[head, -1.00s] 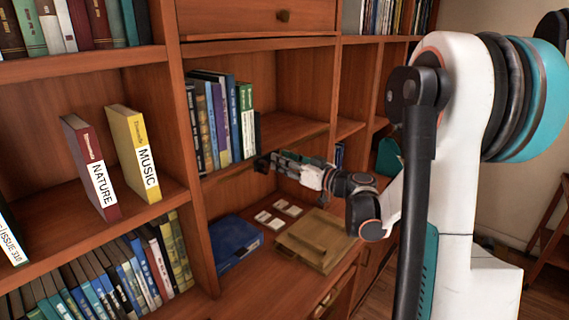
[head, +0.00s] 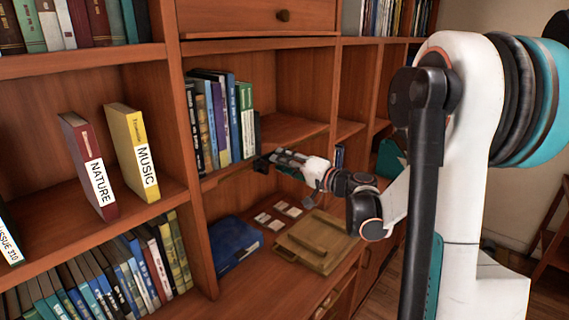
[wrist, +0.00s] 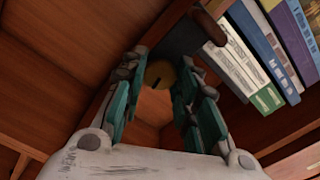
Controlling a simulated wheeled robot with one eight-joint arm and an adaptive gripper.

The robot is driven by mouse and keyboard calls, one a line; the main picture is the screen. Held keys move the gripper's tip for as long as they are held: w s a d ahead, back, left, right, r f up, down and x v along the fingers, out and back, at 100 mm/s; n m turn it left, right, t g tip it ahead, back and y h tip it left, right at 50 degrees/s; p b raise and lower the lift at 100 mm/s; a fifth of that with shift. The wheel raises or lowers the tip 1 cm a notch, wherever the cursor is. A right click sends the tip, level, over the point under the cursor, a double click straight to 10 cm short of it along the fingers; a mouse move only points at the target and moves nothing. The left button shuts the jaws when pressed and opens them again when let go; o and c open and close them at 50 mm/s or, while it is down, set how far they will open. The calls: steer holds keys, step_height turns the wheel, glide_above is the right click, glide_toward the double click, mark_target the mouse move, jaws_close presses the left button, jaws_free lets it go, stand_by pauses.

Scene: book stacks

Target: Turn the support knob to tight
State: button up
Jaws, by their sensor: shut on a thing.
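The support knob (wrist: 160,74) is a round brass-yellow disc with a short dark mark, seen in the wrist view at the front edge of a wooden shelf. My gripper (wrist: 158,84) has its teal-padded fingers on both sides of the knob and is shut on it. The mark slants from upper left to lower right. In the head view my gripper (head: 274,160) reaches the front edge of the middle shelf, just below the books, and hides the knob there. I see no readable tight label.
A row of books (head: 220,120) stands on the shelf above my gripper. Below are a blue box (head: 234,243), several white cards (head: 277,212) and a tan tray-like box (head: 316,242). The NATURE (head: 88,165) and MUSIC (head: 132,150) volumes stand at left.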

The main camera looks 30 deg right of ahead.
steer(key=shift+m, duration=3.7)
steer(key=o, duration=1.1)
steer(key=shift+c, duration=0.2)
steer(key=v, duration=1.2)
